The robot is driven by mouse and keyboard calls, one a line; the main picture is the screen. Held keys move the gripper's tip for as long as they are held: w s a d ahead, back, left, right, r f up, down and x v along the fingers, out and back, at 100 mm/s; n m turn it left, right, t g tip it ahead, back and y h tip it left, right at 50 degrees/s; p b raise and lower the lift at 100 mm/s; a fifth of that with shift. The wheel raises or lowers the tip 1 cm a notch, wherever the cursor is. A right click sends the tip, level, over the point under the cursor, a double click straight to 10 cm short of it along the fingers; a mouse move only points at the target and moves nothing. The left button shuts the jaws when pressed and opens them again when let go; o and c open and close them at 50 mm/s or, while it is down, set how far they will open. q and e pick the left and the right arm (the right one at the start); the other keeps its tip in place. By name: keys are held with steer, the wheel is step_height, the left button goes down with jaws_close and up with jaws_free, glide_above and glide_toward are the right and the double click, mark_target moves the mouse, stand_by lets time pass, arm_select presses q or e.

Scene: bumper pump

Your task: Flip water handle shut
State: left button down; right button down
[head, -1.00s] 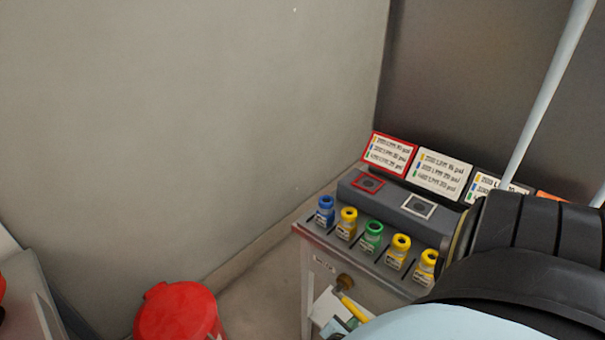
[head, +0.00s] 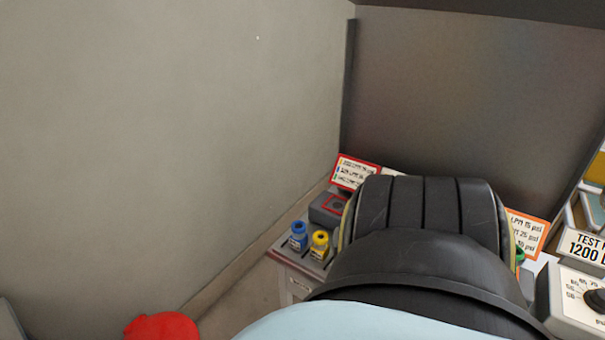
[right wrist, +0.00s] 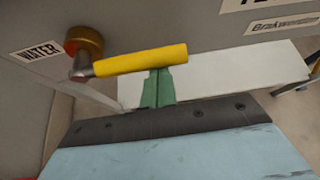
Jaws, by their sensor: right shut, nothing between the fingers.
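The yellow water handle (right wrist: 140,60) shows in the right wrist view, fixed to a brass valve (right wrist: 84,42) beside the WATER label (right wrist: 36,52). The lever points to the right in that picture, tilted slightly up. My right gripper (right wrist: 158,86) has green fingers, shut and empty. Their tips are right at the middle of the lever, which partly covers them; I cannot tell whether they touch. In the head view my own arm hides the handle and the right gripper. My left gripper is not in view.
The bench has a blue-collared port (head: 298,236) and a yellow one (head: 319,244) at its left end. A red bin (head: 162,328) stands at lower left. A gauge box (head: 580,305) is at the right. A wall closes off the left.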

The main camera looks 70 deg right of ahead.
step_height(320, 180, down, 4)
steer(key=a+b, duration=0.1)
steer(key=b, duration=0.3)
steer(key=p+v, duration=0.3)
steer(key=v, duration=0.7)
steer(key=shift+p, duration=0.3)
steer(key=shift+d, duration=0.1)
steer(key=s+a+f+m+t+y+b, duration=0.1)
steer(key=s+a+f+m+y, duration=0.2)
steer(key=f, duration=0.3)
steer(key=s+a+f+m+t+y+b, duration=0.1)
steer(key=s+a+f+m+y+b, duration=0.1)
steer(key=a+f+m+y, duration=0.2)
steer(key=s+a+f+m+t+y+b, duration=0.1)
steer(key=s+a+f+m+t+y, duration=0.1)
steer(key=a+f, duration=0.5)
steer(key=shift+s+f+m+y+b, duration=0.4)
steer(key=shift+s+f+m+y, duration=0.6)
steer(key=shift+m, duration=0.9)
